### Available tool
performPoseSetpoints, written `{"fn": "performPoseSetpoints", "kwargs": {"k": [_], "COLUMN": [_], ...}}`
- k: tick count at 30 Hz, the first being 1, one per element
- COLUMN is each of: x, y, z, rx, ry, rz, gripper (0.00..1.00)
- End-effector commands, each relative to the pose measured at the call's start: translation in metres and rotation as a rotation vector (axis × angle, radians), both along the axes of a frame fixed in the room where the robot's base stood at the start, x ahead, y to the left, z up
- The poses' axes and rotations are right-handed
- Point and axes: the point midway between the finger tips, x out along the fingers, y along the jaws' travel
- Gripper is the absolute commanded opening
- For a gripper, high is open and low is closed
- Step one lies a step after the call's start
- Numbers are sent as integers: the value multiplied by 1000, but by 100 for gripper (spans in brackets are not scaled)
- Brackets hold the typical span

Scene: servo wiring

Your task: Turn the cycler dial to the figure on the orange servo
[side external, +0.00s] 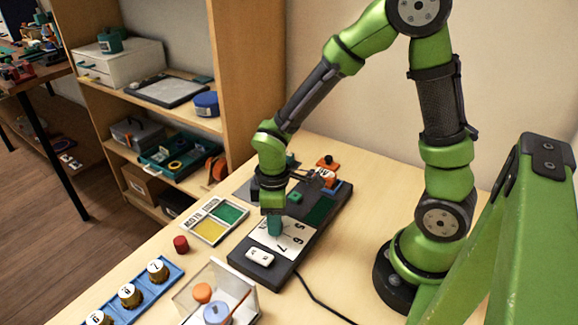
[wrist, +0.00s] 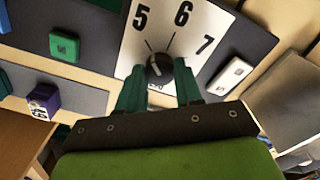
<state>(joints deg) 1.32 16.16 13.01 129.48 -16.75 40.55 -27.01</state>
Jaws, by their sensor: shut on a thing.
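The cycler dial is a black knob (wrist: 158,66) on a white card (wrist: 130,62) printed 5, 6 and 7; it also sits on the dark console (side external: 322,222) in the side view, hidden by my fingers there. My gripper (side external: 274,226) points down over the card. In the wrist view its teal fingers (wrist: 158,82) are shut on the knob, one each side. I cannot tell the knob's exact pointing. An orange servo (side external: 327,163) stands at the console's far end with a white label near it; its figure is too small to read.
A green button (wrist: 64,46) and a white switch (wrist: 230,76) are on the console. A purple block (wrist: 44,97) with a labelled figure lies left in the wrist view. A yellow-green tray (side external: 208,229), red cylinder (side external: 181,244), blue rack (side external: 130,297) and clear bin (side external: 215,290) stand nearby.

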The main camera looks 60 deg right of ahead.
Motion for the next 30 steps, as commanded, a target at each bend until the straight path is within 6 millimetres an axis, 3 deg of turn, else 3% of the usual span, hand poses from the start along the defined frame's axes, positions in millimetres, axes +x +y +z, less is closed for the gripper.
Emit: {"fn": "performPoseSetpoints", "kwargs": {"k": [17, 18, 22, 23, 30], "x": [0, 0, 0, 0, 0], "y": [0, 0, 0, 0, 0], "z": [1, 1, 1, 1, 0], "rx": [-1, -1, 0, 0, 0], "ry": [-1, -1, -1, -1, 0], "rz": [35, 35, 35, 36, 36], "gripper": [4, 36, 56, 60, 60]}}
